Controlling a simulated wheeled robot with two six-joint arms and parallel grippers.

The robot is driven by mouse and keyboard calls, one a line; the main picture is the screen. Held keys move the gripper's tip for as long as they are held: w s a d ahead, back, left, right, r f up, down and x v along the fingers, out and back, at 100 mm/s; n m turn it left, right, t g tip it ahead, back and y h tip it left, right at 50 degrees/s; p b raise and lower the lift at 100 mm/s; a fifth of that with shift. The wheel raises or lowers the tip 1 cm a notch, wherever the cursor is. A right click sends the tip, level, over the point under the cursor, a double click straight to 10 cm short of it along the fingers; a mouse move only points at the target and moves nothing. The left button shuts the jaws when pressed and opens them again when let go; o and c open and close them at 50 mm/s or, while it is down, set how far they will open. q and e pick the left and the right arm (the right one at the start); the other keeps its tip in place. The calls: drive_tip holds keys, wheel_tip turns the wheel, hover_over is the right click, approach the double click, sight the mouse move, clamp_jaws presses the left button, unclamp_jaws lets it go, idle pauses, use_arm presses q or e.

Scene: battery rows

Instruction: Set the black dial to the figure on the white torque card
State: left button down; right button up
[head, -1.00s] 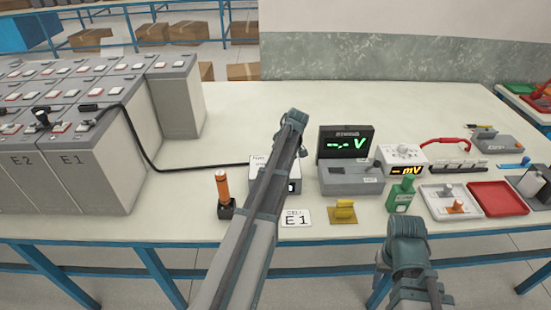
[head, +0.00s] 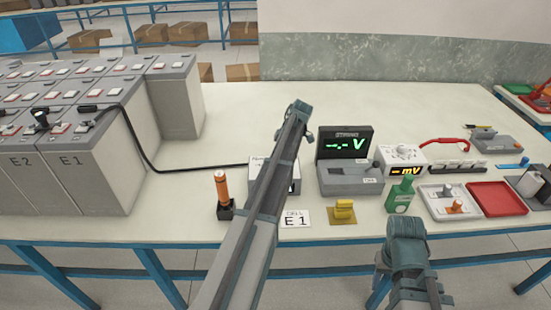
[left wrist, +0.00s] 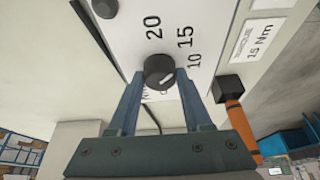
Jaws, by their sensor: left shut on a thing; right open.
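The black dial (left wrist: 159,71) sits on a white panel (left wrist: 125,25) marked 20, 15 and 10 in the left wrist view. Its white mark slants toward the right, roughly to the 10 side. My left gripper (left wrist: 160,78) is shut on the dial, a finger on each side. The white torque card (left wrist: 252,42) beside the panel reads 15 Nm. My right gripper (head: 405,228) is open and empty in front of the table's front edge.
An orange-handled tool (head: 222,188) stands in a black holder left of the box. Meters (head: 344,142), a green bottle (head: 402,195) and a red tray (head: 497,199) are right. Battery cells (head: 90,165) stand left.

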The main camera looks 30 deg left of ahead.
idle(0.3)
use_arm(q)
drive_tip(key=shift+c, duration=1.6)
unclamp_jaws()
drive_tip(key=shift+r, duration=0.1)
drive_tip(key=p+v, duration=1.2)
drive_tip(key=v, duration=0.1)
drive_tip(key=shift+w+r+p, duration=0.2)
drive_tip(key=shift+r+p, duration=0.05)
drive_tip(key=shift+p, duration=0.15)
drive_tip(key=shift+d, duration=0.1)
